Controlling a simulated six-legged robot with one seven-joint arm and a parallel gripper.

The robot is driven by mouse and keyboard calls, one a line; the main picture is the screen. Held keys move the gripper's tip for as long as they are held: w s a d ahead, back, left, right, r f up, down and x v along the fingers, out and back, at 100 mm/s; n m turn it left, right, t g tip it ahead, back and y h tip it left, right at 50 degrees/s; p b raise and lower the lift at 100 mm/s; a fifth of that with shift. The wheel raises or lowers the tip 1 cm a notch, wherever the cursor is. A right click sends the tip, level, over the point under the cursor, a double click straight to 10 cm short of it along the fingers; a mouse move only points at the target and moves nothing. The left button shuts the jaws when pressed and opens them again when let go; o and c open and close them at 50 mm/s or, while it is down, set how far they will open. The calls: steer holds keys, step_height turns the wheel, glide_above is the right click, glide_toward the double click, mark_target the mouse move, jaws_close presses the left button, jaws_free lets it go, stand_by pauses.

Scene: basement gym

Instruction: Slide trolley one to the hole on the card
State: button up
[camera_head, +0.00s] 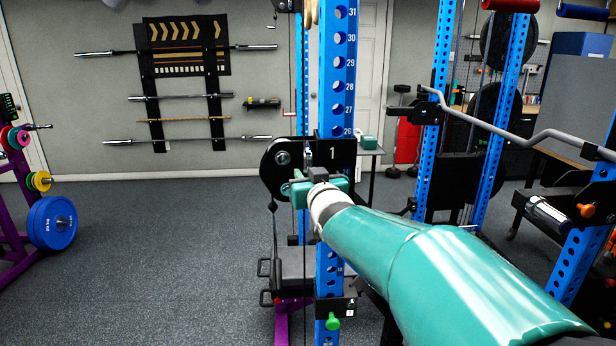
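Trolley one (345,150) is a black plate marked "1" on a blue upright (338,70) with numbered holes. It sits just below the number 26; the numbers 27 to 31 show above it. A round black pulley part (279,160) is at its left. My gripper (300,184), teal with a dark part, is at the trolley's lower front edge. A small green handle (298,174) shows beside it. The fingers are mostly hidden, so I cannot tell whether they are open or shut on it. I cannot make out a card with a hole number.
A lower black bracket with a green knob (332,322) is on the same upright. A curved bar (500,128) rests on the rack at right. A purple stand holds a blue weight plate (52,223) at left. The floor (160,250) between is clear.

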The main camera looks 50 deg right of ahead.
jaws_close()
step_height(320, 180, up, 20)
stand_by(0.3)
steer(key=shift+o, duration=0.7)
jaws_free()
steer(key=v, duration=1.4)
steer(key=shift+w, duration=0.15)
